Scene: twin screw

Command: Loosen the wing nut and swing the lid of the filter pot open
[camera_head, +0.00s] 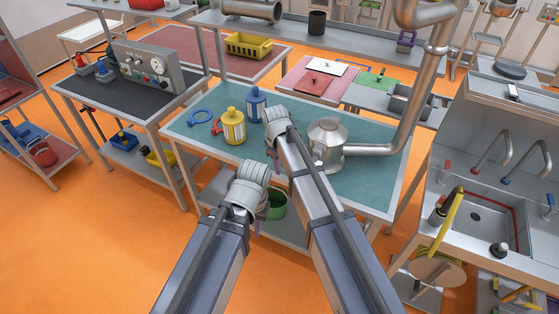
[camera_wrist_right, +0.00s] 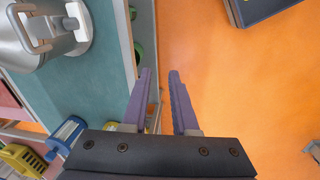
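The silver filter pot (camera_head: 327,150) stands on the teal table top, right of my right gripper, with its lid down. In the right wrist view the pot (camera_wrist_right: 35,45) is at the upper left, with a bar handle and a white bracket. A small grey part on that bracket may be the wing nut (camera_wrist_right: 70,23). My right gripper (camera_wrist_right: 158,95) is open and empty, apart from the pot, near the table's front edge. My left gripper (camera_head: 257,226) is lower, in front of the table; its fingers are mostly hidden behind its wrist, so its opening cannot be told.
A yellow lantern-like canister (camera_head: 233,128) and a blue one (camera_head: 256,104) stand left of the pot. A thick metal pipe (camera_head: 418,105) rises right of the pot. A green bucket (camera_head: 277,204) is on the lower shelf.

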